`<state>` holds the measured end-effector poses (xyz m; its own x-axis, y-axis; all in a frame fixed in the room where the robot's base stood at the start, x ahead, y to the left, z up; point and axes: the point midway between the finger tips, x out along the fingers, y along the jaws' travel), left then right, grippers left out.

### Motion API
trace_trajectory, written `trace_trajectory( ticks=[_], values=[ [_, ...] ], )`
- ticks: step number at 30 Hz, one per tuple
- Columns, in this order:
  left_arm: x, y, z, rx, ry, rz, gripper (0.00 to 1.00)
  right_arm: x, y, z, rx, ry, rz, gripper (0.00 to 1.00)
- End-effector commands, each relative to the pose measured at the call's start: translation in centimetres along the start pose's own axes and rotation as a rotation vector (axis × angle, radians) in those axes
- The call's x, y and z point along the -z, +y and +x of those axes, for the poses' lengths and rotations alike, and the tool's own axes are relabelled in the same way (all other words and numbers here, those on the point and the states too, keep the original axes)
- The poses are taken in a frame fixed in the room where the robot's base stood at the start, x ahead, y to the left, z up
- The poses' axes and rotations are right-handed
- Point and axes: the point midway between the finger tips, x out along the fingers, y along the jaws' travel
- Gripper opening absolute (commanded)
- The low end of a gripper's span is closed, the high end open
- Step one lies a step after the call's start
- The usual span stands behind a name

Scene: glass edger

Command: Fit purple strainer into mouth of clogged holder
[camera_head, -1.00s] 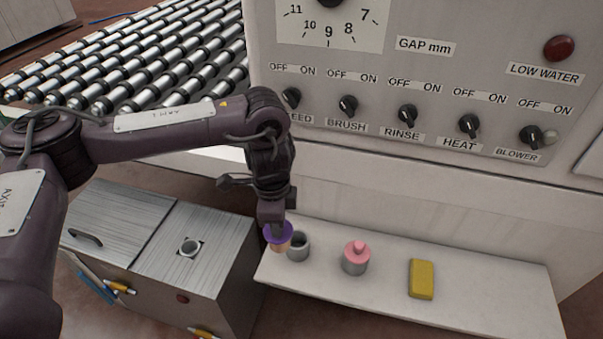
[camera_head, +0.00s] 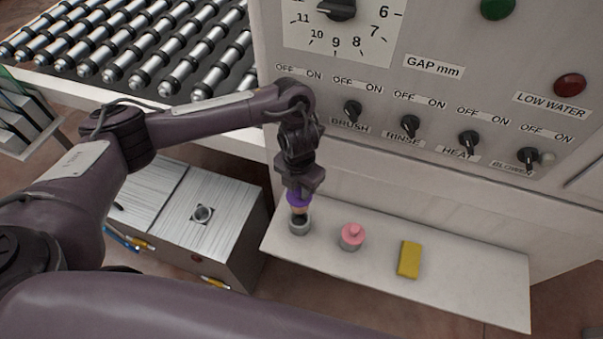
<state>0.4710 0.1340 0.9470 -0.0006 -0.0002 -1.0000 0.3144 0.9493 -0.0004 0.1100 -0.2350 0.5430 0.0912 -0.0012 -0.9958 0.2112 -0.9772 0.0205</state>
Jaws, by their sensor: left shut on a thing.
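The purple strainer (camera_head: 298,198) has a purple rim and a tan lower part. My left gripper (camera_head: 299,189) points down and is shut on it from above. A grey open cup-like holder (camera_head: 299,228) stands on the shelf directly below the strainer in the picture. The strainer's tan end overlaps the holder's mouth in the view; I cannot tell whether it enters it. No visible mark shows which holder is clogged. My right gripper is out of view.
A pink-topped grey holder (camera_head: 351,237) and a yellow block (camera_head: 409,259) stand to the right on the pale shelf (camera_head: 470,290). The control panel (camera_head: 440,95) with knobs rises behind. A roller conveyor (camera_head: 150,45) lies at back left. The shelf's right end is clear.

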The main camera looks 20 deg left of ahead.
Motion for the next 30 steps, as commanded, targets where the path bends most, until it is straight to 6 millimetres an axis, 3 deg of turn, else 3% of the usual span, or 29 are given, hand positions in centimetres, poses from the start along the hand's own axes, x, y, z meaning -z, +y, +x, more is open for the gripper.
trace_trajectory(
  ticks=[15, 30],
  values=[
    [0.1, 0.0, 0.0, 0.000, 0.001, 0.017, 0.00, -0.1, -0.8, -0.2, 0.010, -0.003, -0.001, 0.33],
    [0.1, -0.1, 4.1, 0.000, 0.001, 0.014, 0.00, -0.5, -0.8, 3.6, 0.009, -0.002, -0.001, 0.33]
  ],
)
